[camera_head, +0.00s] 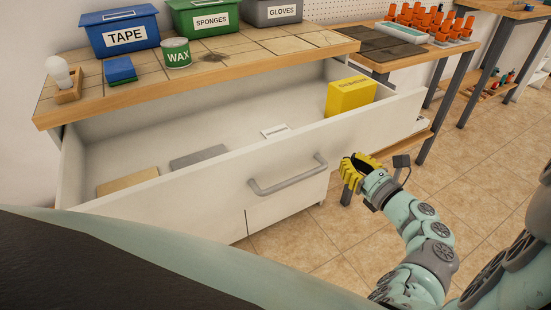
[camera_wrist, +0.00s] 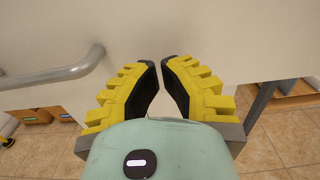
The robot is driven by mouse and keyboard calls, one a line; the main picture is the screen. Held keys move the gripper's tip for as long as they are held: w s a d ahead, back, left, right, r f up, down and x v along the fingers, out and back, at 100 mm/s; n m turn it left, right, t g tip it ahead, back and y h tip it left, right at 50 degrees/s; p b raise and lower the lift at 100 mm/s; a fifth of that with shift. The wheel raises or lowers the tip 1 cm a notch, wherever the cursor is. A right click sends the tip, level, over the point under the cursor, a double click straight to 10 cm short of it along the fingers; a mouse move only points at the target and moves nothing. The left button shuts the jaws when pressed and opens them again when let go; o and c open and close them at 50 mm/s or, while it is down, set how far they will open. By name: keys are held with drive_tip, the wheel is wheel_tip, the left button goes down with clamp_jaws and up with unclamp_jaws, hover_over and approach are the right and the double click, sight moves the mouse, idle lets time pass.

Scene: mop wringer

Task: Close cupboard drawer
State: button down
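The cupboard drawer (camera_head: 225,185) is pulled well out from under the wooden worktop, with its inside showing in the head view. Its grey bar handle (camera_head: 288,180) is on the front panel; in the wrist view the handle (camera_wrist: 55,75) is at the left. My gripper (camera_head: 352,166) is in front of the drawer front, to the right of the handle and apart from it. In the wrist view its yellow fingers (camera_wrist: 160,68) point at the pale front panel (camera_wrist: 215,35). Their tips nearly meet, with nothing between them. Whether they touch the panel is unclear.
The drawer holds a yellow box (camera_head: 350,95), a white item and flat grey and tan pieces. The worktop (camera_head: 250,55) carries bins, a wax can (camera_head: 176,53), a blue sponge and a bulb. A workbench (camera_head: 400,55) stands at right. Tiled floor (camera_head: 440,170) is open there.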

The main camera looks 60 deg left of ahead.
sight(338, 152)
drive_tip(key=shift+a, duration=1.65)
